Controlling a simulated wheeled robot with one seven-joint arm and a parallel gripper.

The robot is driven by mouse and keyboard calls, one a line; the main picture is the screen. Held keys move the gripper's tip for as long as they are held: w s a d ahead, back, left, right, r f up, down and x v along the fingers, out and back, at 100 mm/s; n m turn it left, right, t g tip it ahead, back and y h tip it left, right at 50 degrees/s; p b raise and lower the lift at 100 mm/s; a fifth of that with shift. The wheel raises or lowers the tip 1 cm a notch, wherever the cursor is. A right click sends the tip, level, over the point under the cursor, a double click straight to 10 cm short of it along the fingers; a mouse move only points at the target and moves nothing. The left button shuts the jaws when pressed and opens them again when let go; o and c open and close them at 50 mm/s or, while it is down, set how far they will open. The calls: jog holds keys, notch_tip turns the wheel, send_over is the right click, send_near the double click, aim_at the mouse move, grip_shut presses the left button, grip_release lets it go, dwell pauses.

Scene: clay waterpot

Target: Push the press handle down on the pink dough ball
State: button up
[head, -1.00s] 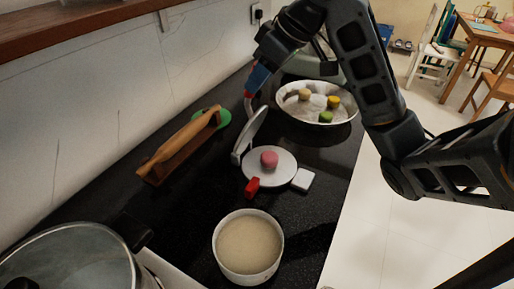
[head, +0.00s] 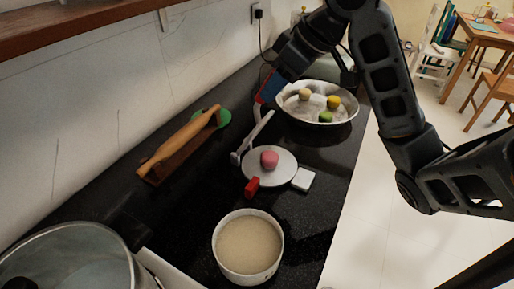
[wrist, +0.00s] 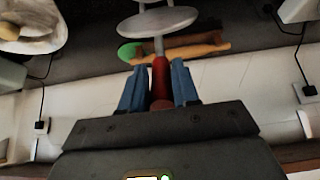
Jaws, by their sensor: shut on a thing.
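The pink dough ball (head: 269,159) sits on the round white lower plate (head: 287,169) of the press on the dark counter. The press's upper plate (head: 257,130) is raised and tilted, seen nearly edge-on, up and left of the ball and not touching it. My gripper (head: 268,90) is above and behind the press. In the wrist view, its blue fingers (wrist: 160,85) are shut on the red press handle (wrist: 160,78), with the pale upper plate (wrist: 150,22) beyond it. The ball is not visible in the wrist view.
A metal bowl (head: 345,117) with several coloured balls stands behind the press. A rolling pin (head: 180,145) lies to the left. A white pot of pale contents (head: 248,247) stands in front, with a red block (head: 252,186) and white block (head: 303,179) beside the plate.

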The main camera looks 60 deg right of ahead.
jog(key=shift+s+f+b, duration=0.35)
jog(key=shift+s+f, duration=0.05)
jog(key=shift+s, duration=0.4)
jog(key=shift+s+f+b, duration=0.35)
jog(key=shift+s+f, duration=0.05)
jog(key=shift+s, duration=0.35)
jog(key=shift+s+d+f, duration=0.1)
jog(key=shift+s+f, duration=0.45)
jog(key=shift+s, duration=0.2)
jog(key=shift+s+f, duration=0.5)
jog(key=shift+s, duration=0.2)
jog(key=shift+s+p, duration=0.15)
jog(key=shift+p, duration=0.15)
